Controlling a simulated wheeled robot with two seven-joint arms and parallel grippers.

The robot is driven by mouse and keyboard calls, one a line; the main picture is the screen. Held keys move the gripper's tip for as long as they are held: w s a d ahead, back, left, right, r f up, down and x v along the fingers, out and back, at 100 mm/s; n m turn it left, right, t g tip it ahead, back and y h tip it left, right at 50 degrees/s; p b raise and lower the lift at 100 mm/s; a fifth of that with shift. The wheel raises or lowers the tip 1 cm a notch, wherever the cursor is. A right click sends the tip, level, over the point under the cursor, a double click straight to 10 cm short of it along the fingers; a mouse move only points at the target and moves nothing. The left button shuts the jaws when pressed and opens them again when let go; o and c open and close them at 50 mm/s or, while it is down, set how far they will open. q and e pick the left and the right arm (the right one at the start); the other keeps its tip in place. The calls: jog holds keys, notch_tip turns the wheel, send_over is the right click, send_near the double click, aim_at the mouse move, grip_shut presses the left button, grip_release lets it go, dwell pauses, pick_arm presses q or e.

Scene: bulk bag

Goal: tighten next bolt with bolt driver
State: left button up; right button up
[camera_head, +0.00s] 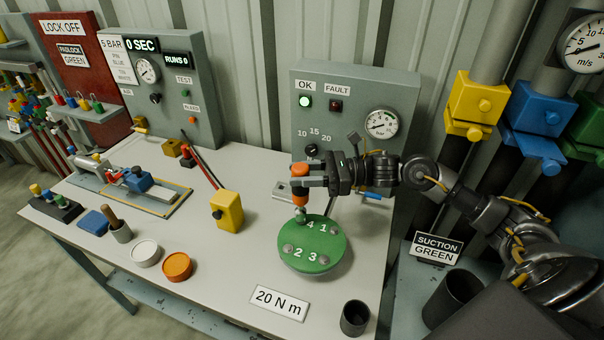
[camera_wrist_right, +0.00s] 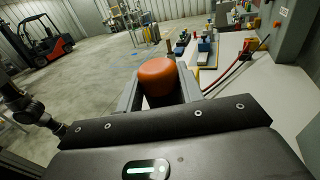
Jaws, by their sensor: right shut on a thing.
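The bolt driver (camera_head: 299,187) has an orange handle and a grey lower end. My right gripper (camera_head: 306,181) is shut on its handle and holds it about upright. Its orange top (camera_wrist_right: 157,75) shows between the fingers in the right wrist view. The green round cover (camera_head: 312,262) lies on the bench, marked 1 to 4, with grey bolt heads by the numbers. The driver's lower end is over the cover's far left edge beside the 4 and hides the bolt there. I cannot tell whether it touches. My left gripper is not in view.
A grey control box (camera_head: 349,105) with a lit green OK lamp and a dial stands behind the cover. A 20 N m sign (camera_head: 279,302) and a dark cup (camera_head: 355,318) are in front. A yellow block (camera_head: 227,211) stands left.

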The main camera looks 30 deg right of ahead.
jog(key=shift+f+b, duration=0.8)
jog(key=shift+b, duration=0.35)
dwell(1.0)
jog(key=shift+s+a+f+b, duration=0.15)
jog(key=shift+f+b, duration=0.25)
jog(key=shift+b, duration=0.4)
dwell(1.3)
jog(key=shift+r, duration=0.1)
jog(key=shift+w+r, duration=0.2)
jog(key=shift+r, duration=0.85)
jog(key=shift+r+p, duration=0.55)
jog(key=shift+r, duration=1.9)
